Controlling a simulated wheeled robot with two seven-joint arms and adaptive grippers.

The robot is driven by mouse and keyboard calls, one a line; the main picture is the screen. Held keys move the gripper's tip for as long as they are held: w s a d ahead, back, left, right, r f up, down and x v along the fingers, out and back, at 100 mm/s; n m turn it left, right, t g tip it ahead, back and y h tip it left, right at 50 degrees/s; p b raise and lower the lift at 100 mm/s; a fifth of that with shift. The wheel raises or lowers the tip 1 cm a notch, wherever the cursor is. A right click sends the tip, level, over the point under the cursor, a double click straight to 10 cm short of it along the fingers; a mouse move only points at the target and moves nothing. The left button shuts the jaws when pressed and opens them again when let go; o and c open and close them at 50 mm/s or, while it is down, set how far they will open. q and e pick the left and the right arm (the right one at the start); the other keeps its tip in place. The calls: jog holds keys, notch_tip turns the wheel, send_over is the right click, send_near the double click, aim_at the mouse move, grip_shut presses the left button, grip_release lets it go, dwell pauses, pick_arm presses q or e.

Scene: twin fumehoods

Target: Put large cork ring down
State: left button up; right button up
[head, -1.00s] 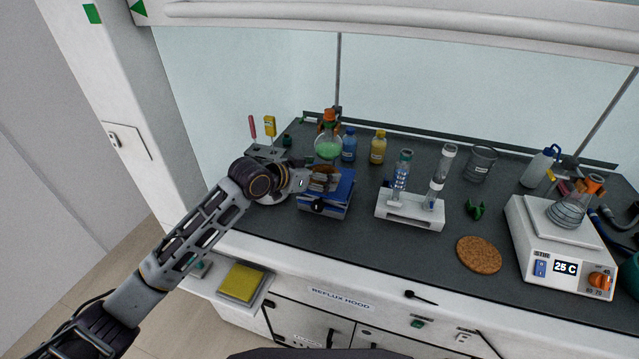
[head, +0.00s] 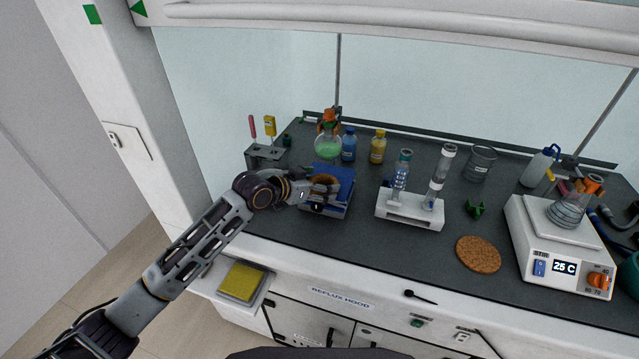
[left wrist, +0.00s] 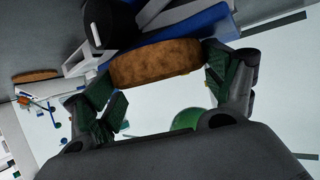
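The large cork ring (head: 324,181) is brown and thick. My left gripper (head: 314,188) holds it over the front part of the blue-topped lab jack (head: 343,181). In the left wrist view the ring (left wrist: 155,64) sits between the two green-padded fingertips of my left gripper (left wrist: 160,80), which close on its sides. The blue plate of the jack (left wrist: 205,22) shows right beside the ring there. I cannot tell whether the ring touches the plate or hangs just above it. My right gripper is in neither view.
A round flask with green liquid (head: 327,147), a blue bottle (head: 348,146) and a yellow bottle (head: 377,148) stand behind the jack. A white tube rack (head: 409,212) stands to its right. A flat cork mat (head: 479,254) and a hotplate (head: 562,262) are farther right.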

pick_arm(q)
jog(key=o, duration=0.3)
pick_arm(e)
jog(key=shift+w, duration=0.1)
pick_arm(q)
jog(key=shift+r, duration=0.1)
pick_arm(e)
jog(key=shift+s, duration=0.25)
pick_arm(q)
jog(key=shift+a, duration=0.1)
jog(key=shift+s+a+r, duration=0.3)
jog(key=shift+s+a, duration=0.1)
jog(key=v, duration=1)
jog(key=shift+s+a+r+b, duration=0.15)
jog(key=shift+s+r+b, duration=0.05)
jog(key=shift+b, duration=0.1)
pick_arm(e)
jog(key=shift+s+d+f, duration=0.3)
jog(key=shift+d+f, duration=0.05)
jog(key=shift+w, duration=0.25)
